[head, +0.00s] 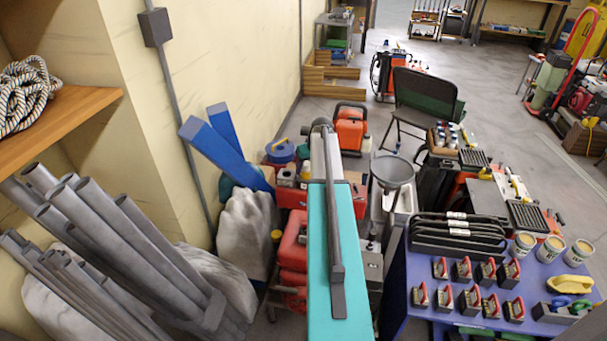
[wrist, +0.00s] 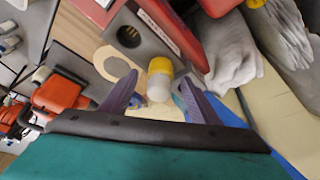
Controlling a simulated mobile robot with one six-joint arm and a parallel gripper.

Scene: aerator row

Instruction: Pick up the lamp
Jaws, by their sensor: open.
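The likely lamp (wrist: 159,88), a small rounded piece with a yellow upper part and a whitish lower part, shows in the middle of the wrist view. My gripper (wrist: 158,80) is open, with its two purple fingers on either side of it in the picture. I cannot tell whether the lamp is between the fingers or beyond them, and no contact is visible. In the head view my gripper (head: 321,126) is at the far end of my teal arm, and its fingers are hard to make out. I cannot pick out the lamp surely there.
Red containers (head: 293,240) and whitish sacks (head: 247,225) crowd the left of my arm. Blue planks (head: 215,145) lean on the wall. Grey pipes (head: 110,235) stand at front left. A purple-topped table (head: 420,270) with several small items is at right. Open floor lies farther back.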

